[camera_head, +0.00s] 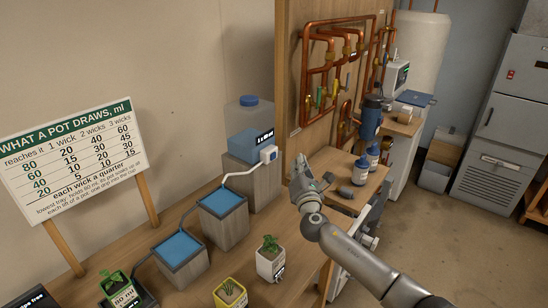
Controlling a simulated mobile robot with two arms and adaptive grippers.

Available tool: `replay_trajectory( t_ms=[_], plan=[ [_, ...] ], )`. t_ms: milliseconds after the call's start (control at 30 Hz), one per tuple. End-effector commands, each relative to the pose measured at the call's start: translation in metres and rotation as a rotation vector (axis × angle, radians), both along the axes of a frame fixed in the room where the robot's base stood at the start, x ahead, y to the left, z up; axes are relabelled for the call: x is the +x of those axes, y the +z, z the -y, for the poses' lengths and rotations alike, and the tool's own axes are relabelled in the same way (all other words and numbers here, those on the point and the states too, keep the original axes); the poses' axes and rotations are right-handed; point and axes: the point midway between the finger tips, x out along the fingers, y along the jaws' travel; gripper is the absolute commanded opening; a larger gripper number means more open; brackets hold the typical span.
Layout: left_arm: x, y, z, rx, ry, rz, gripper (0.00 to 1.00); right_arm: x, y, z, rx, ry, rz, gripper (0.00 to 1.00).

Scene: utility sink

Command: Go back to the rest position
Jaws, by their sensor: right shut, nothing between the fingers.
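My right gripper (301,172) shows in the head view at the right of centre, at the end of the arm that comes in from the lower right. It is shut and empty, and is raised near the right edge of the wooden bench. It does not appear to hold any pot. My left gripper is out of view.
Below are a white pot (270,265), a yellow pot (230,294) and a green pot (121,290). Blue-topped trays (222,203) on grey blocks stand on the bench (205,279). Bottles (361,170) stand on a shelf behind the gripper. Open floor (440,220) lies right.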

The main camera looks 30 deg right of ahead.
Motion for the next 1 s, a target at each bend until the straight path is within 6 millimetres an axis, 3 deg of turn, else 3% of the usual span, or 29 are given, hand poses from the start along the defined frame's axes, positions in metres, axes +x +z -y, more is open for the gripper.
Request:
replay_trajectory(
  t_ms=[333,467,567,800,900,1000],
  plan=[
    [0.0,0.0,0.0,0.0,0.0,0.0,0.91,-0.002,-0.002,-0.002,0.016,0.0,0.001,0.0],
    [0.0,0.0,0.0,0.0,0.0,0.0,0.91,-0.02,-0.024,-0.015,0.178,-0.015,0.008,0.0],
    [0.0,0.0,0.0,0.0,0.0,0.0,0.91,-0.053,-0.06,-0.034,0.45,-0.057,0.01,0.0],
    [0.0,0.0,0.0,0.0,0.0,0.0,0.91,-0.174,-0.155,-0.095,1.206,-0.316,-0.043,0.0],
    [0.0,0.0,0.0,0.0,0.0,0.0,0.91,-0.228,-0.181,-0.123,1.459,-0.462,-0.082,0.0],
    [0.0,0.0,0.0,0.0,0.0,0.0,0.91,-0.271,-0.195,-0.148,1.642,-0.591,-0.12,0.0]
  ],
)
